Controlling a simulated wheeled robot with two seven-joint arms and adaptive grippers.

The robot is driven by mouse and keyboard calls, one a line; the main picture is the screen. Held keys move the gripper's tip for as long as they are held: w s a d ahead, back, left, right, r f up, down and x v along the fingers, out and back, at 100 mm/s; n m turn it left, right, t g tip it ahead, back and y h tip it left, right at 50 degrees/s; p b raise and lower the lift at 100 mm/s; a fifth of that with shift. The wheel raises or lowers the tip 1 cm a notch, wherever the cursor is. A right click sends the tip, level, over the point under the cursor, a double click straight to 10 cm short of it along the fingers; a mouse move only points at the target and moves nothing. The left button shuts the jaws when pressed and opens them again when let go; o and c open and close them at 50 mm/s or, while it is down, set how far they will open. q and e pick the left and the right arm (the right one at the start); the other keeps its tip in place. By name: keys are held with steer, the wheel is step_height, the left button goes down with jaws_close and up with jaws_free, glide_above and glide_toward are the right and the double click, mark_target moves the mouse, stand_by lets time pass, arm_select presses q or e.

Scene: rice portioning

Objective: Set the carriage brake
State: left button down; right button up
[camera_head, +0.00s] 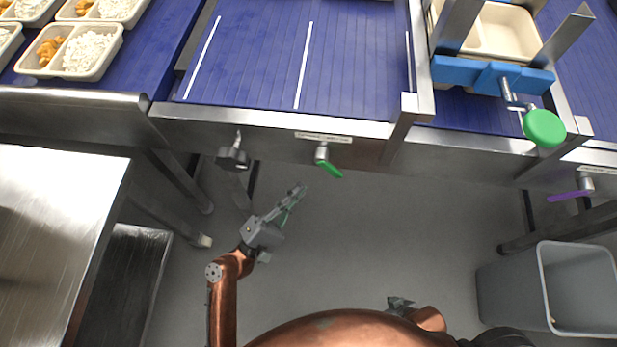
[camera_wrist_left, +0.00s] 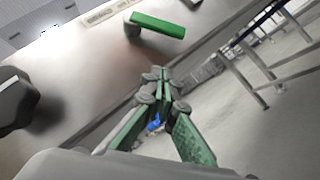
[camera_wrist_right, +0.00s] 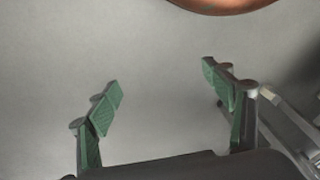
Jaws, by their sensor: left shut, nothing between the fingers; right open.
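My left gripper (camera_head: 298,190) is shut and empty, just below and left of the lever. A purple lever (camera_head: 568,196) is on the rail at the right. A blue carriage (camera_head: 480,75) with a round green knob (camera_head: 544,128) spans the right lane. My right gripper (camera_wrist_right: 160,80) is open and empty, low above the floor.
A black knob (camera_head: 234,158) juts from the rail left of the green lever. A steel table (camera_head: 60,220) stands at the left and a grey bin (camera_head: 510,285) at the lower right. Filled trays (camera_head: 100,72) sit at the upper left. The floor between is clear.

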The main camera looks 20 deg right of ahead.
arm_select(q)
steer(key=v, duration=0.6)
steer(key=shift+s+a+p, duration=0.2)
steer(key=shift+a+p, duration=0.1)
arm_select(e)
steer(key=shift+s+d+r+g, duration=0.3)
steer(key=shift+s+d+r, duration=0.15)
steer(key=shift+s+r, duration=0.3)
arm_select(q)
steer(key=shift+r, duration=0.1)
